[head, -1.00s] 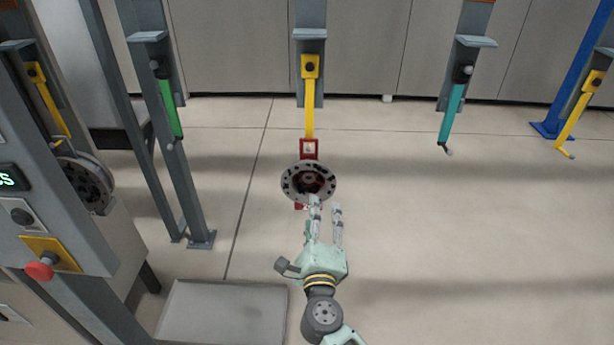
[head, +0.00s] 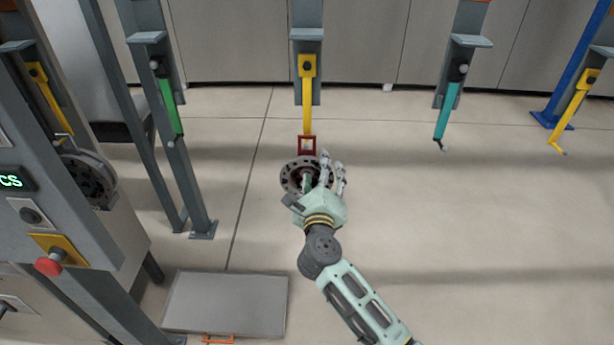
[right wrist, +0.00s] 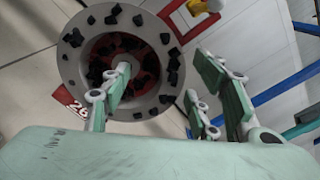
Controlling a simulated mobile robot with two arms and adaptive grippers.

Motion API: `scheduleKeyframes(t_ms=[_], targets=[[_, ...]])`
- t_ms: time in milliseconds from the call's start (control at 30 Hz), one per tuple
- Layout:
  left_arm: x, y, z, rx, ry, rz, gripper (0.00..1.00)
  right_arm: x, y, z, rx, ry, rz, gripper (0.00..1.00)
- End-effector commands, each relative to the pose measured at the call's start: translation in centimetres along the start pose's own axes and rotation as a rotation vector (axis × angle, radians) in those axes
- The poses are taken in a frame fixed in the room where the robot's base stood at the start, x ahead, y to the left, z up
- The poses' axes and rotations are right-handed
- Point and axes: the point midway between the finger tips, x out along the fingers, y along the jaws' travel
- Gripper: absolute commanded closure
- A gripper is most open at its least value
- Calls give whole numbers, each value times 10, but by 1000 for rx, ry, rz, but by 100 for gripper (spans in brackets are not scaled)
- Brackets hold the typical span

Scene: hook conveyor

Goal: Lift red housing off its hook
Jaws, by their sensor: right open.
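The red housing hangs from a yellow hook (head: 307,112) in the middle of the head view. Its red bracket (head: 307,145) is at the hook's lower end, and its round grey flange (head: 291,178) faces me. My right gripper (head: 322,172) is at the housing's right side, covering part of the flange. In the right wrist view the flange (right wrist: 72,75) is large, with dark lumps around a red interior (right wrist: 148,62). The open fingers (right wrist: 165,85) are spread, one in front of the flange's opening and the others beside its rim. My left gripper is not in view.
Green (head: 170,105), teal (head: 446,112) and another yellow hook (head: 573,110) hang empty to the sides. A grey machine with a red button (head: 48,263) and posts stands left. A grey tray (head: 225,304) lies at lower left. Floor to the right is clear.

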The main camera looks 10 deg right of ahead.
Motion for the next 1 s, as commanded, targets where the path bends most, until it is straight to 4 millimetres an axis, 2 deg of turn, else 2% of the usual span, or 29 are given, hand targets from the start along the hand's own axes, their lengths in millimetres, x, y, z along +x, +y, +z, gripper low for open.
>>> scheduleKeyframes(t_ms=[167, 800, 1000], targets=[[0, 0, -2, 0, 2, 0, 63, 0, 0, 0, 0, -1, 0, 45], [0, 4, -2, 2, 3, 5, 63, -1, 1, -1, -2, 1, 2, 100], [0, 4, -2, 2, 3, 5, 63, 0, -1, 2, 0, -5, -2, 100]])
